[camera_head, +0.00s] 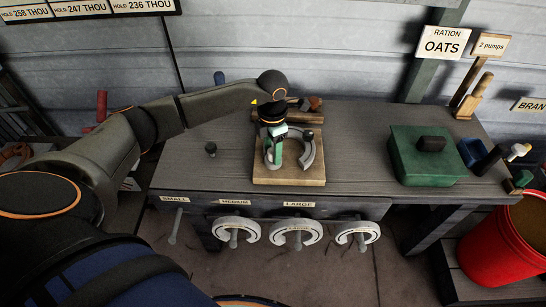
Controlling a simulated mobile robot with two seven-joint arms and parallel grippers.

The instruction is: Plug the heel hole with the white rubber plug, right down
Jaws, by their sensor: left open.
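My left gripper (284,158) points down over a wooden board (288,180) on the bench, its green fingers open. A grey horseshoe (311,154) lies on the board; its right branch shows beside the fingers and the rest is partly hidden by them. I cannot make out the white rubber plug or the heel hole at this size. I cannot tell whether the fingertips touch the shoe. My right gripper is not in view.
A green box (425,166) with a dark handle stands on the bench's right side. Several horseshoes hang along the front edge under size labels, one under LARGE (296,233). A red bucket (497,250) stands at the right.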

